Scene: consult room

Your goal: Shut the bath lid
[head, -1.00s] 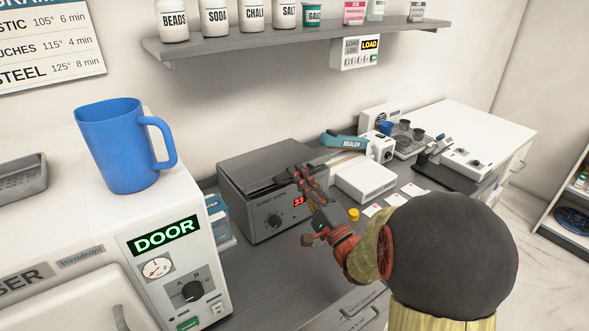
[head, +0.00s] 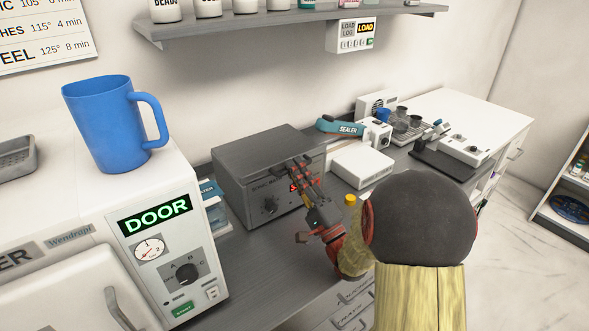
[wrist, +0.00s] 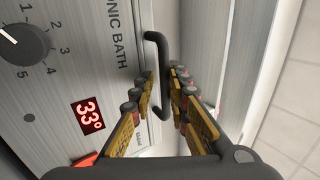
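The ultrasonic bath (head: 240,186) is a grey box on the counter with a knob and a red display. Its dark lid (head: 262,150) looks flat on top; whether a slight gap remains cannot be told. My gripper (head: 290,165) is at the bath's front upper edge and partly covers the display. In the wrist view, the bath front (wrist: 75,60) fills the left side and the display reads 33. A dark bent handle (wrist: 158,45) lies at the tips of my gripper (wrist: 162,78). The fingers are apart, one on each side of it, with no clear grip.
A white machine (head: 140,215) marked DOOR, with a blue jug (head: 105,125) on top, stands left of the bath. A sealer (head: 345,128) and a white box (head: 363,165) are to its right. A yellow cap (head: 350,199) is on the counter (head: 270,265). A shelf (head: 280,26) hangs above.

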